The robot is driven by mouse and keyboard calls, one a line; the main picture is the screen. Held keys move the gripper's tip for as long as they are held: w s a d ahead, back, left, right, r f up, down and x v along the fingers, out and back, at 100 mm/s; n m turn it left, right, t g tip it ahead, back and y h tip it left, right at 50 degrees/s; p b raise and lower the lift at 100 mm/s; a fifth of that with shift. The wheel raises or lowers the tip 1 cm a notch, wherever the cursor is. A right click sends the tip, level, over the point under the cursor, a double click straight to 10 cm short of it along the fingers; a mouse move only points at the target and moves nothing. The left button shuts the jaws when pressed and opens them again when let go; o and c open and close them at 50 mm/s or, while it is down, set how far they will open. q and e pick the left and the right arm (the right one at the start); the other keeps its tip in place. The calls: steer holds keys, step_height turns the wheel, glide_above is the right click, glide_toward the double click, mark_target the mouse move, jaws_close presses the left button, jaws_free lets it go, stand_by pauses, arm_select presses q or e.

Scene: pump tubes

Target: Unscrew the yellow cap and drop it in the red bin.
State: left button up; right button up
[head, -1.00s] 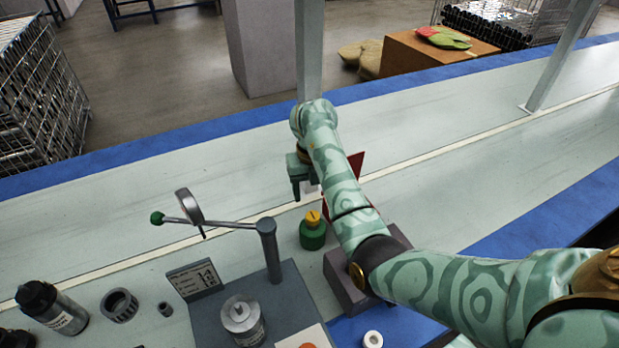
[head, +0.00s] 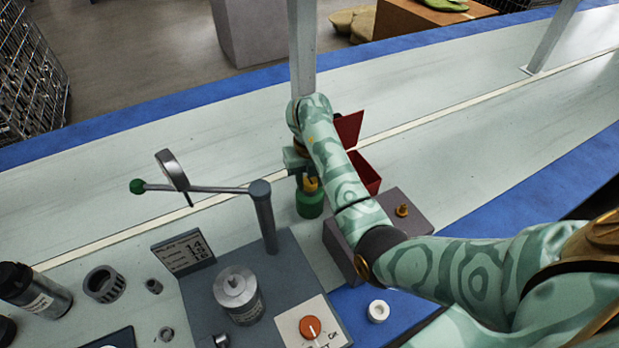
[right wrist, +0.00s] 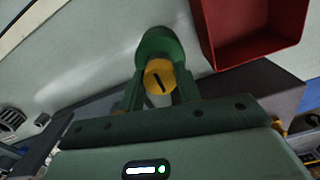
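The yellow cap (head: 311,184) sits on the green bottle (head: 310,206), which stands upright on the bench. In the right wrist view the cap (right wrist: 159,78) shows a dark slot on top, with the green bottle (right wrist: 160,42) behind it. My right gripper (head: 305,174) is at the cap from above. In the wrist view its two fingers (right wrist: 159,88) flank the cap on both sides; whether they press on it I cannot tell. The red bin (head: 367,172) stands just right of the bottle, partly hidden by my right arm; it also shows in the wrist view (right wrist: 258,52). My left gripper is out of view.
A grey box with a brass knob (head: 402,210) lies right of the bottle. A post with a green-knobbed lever (head: 210,190) stands at the left, near a metal canister (head: 238,290) and an orange knob (head: 311,327). The far bench surface is clear.

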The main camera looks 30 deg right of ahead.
steer(key=c, duration=0.3)
steer(key=shift+r+n+p, duration=0.3)
steer(key=shift+n+p, duration=0.45)
steer(key=shift+n, duration=0.75)
steer(key=shift+f+n, duration=0.3)
